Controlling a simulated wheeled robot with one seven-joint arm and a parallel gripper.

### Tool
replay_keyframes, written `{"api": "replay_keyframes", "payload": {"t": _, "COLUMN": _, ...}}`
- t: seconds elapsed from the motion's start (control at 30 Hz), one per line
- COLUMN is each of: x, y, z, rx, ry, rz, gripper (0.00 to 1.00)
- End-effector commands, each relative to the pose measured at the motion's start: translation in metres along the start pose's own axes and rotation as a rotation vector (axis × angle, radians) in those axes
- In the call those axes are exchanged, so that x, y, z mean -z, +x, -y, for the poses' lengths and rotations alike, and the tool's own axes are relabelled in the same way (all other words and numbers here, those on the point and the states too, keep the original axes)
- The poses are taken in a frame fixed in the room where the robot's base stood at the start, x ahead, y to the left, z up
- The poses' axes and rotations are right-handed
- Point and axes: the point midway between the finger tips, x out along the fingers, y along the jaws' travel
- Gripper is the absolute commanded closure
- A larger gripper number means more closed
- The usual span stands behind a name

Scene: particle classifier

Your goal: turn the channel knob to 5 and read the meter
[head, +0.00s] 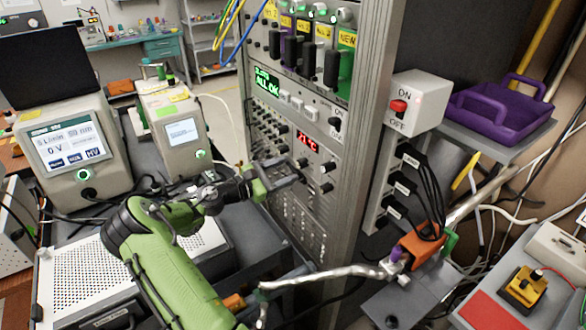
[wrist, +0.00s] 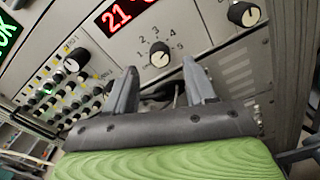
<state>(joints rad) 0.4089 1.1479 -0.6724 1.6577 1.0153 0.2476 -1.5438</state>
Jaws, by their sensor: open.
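A small dark round knob with a pale face (wrist: 159,54) sits on the grey rack panel in the wrist view, under a red digital display (wrist: 124,12). Printed digits ring the knob; I cannot tell which one its mark points at. The display begins with 21; its last part is unclear. The display also shows in the head view (head: 307,142). My gripper (wrist: 158,74) is open and empty, its two fingers pointing at the panel. The knob shows beyond and between the fingertips, apart from them. In the head view my gripper (head: 288,179) is in front of the rack and hides part of the panel.
Another large knob (wrist: 244,13) is at the upper right and one (wrist: 74,61) at the left, beside rows of small knobs. A white ON/OFF box (head: 417,100) and an orange device with black cables (head: 422,243) stand right of the rack. Instruments (head: 72,147) stand at left.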

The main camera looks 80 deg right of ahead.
Motion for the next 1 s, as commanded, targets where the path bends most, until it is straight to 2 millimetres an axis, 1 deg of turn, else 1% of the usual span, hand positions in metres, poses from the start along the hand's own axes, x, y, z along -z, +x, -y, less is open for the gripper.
{"api": "replay_keyframes", "payload": {"t": 0.03, "x": 0.000, "y": 0.011, "z": 0.001, "rx": 0.003, "ry": 0.000, "rz": 0.000, "gripper": 0.45}}
{"api": "replay_keyframes", "payload": {"t": 0.1, "x": 0.001, "y": 0.023, "z": 0.000, "rx": 0.001, "ry": 0.001, "rz": 0.000, "gripper": 0.45}}
{"api": "replay_keyframes", "payload": {"t": 0.2, "x": 0.000, "y": 0.033, "z": 0.000, "rx": 0.001, "ry": 0.001, "rz": 0.000, "gripper": 0.45}}
{"api": "replay_keyframes", "payload": {"t": 0.3, "x": 0.000, "y": 0.036, "z": 0.000, "rx": -0.001, "ry": 0.000, "rz": -0.001, "gripper": 0.45}}
{"api": "replay_keyframes", "payload": {"t": 0.47, "x": 0.000, "y": 0.036, "z": 0.000, "rx": -0.001, "ry": 0.000, "rz": -0.001, "gripper": 0.45}}
{"api": "replay_keyframes", "payload": {"t": 0.5, "x": 0.000, "y": 0.036, "z": 0.000, "rx": -0.001, "ry": 0.000, "rz": -0.001, "gripper": 0.47}}
{"api": "replay_keyframes", "payload": {"t": 0.83, "x": 0.000, "y": 0.035, "z": 0.000, "rx": 0.000, "ry": 0.000, "rz": -0.001, "gripper": 0.97}}
{"api": "replay_keyframes", "payload": {"t": 0.87, "x": 0.000, "y": 0.035, "z": 0.000, "rx": 0.000, "ry": 0.000, "rz": -0.001, "gripper": 1.00}}
{"api": "replay_keyframes", "payload": {"t": 1.0, "x": 0.001, "y": 0.035, "z": 0.000, "rx": 0.000, "ry": 0.006, "rz": -0.001, "gripper": 1.00}}
